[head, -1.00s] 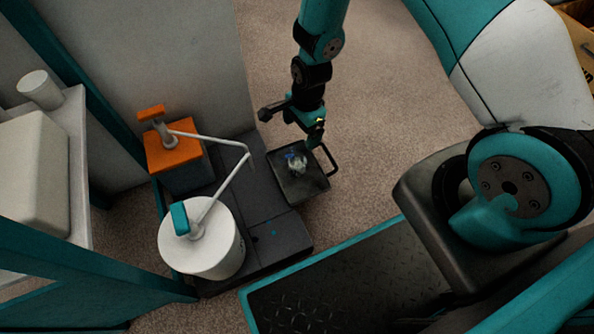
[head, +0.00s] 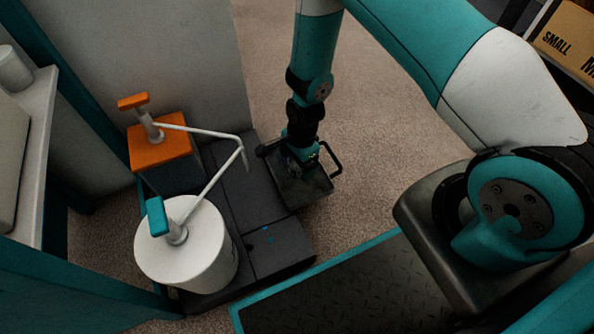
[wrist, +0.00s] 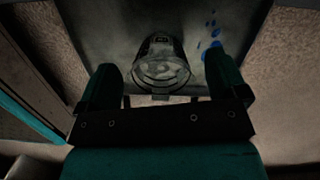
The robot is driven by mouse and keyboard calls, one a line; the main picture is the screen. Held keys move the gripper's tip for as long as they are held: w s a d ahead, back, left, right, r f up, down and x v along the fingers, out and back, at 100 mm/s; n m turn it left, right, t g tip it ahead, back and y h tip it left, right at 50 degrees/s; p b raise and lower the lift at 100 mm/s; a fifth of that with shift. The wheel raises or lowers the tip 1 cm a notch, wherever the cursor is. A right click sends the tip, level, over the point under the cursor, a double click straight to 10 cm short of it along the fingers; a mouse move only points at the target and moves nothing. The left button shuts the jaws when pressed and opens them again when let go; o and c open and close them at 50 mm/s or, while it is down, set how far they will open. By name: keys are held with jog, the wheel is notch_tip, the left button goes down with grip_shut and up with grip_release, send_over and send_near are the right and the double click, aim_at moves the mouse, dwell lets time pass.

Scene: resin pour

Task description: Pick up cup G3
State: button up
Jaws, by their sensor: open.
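In the wrist view a clear cup (wrist: 160,66) with a small dark label stands on a dark tray. I cannot read the label. My gripper (wrist: 172,80) is open, its two fingers pointing at the cup, one on each side of its near part. Whether they touch it I cannot tell. In the head view my gripper (head: 300,160) is low over the dark handled tray (head: 305,196) and hides the cup.
Blue spots (wrist: 212,38) mark the tray right of the cup. Left of the tray stand a white drum (head: 185,262) and an orange-topped container (head: 160,150), both with pumps whose long spouts reach towards the tray. Carpet lies open to the right.

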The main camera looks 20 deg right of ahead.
jog(key=shift+f, duration=0.55)
jog(key=shift+r, duration=0.15)
jog(key=c, duration=1)
